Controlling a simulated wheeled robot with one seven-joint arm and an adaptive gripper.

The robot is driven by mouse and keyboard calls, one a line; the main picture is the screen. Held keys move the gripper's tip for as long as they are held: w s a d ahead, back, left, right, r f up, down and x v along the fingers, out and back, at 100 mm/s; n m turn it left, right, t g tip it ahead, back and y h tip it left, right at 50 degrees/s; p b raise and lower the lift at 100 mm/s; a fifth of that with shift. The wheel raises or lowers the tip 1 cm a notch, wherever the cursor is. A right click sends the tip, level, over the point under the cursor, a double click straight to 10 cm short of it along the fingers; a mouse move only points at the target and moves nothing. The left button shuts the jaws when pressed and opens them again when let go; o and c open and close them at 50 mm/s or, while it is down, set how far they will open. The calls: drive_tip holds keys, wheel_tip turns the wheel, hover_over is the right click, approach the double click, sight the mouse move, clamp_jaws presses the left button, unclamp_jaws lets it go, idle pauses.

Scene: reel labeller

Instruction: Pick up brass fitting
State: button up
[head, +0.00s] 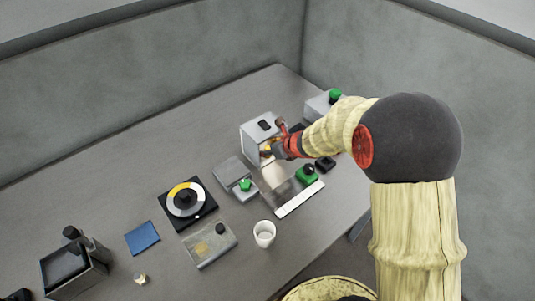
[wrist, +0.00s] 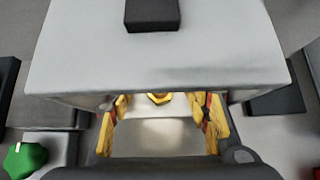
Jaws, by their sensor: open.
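In the wrist view a small gold-yellow brass fitting (wrist: 160,98) shows just under the front edge of the white housing (wrist: 165,68). Its upper part is hidden by that edge. My gripper (wrist: 160,105) is open, with one yellow finger on each side of the fitting and a gap to it on both sides. The fingertips reach under the housing edge. In the head view my gripper (head: 270,151) is at the opening of the white housing (head: 255,135), and I cannot make out the fitting there.
A green knob (head: 307,174) and a white cup (head: 264,233) stand nearby. A black and yellow reel (head: 186,199), a clear-topped tray (head: 209,245), a blue pad (head: 142,238) and a small pale brassy piece (head: 140,279) lie to the left. The back left table is clear.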

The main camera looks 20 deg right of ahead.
drive_tip(key=c, duration=0.3)
clamp_jaws()
idle(0.5)
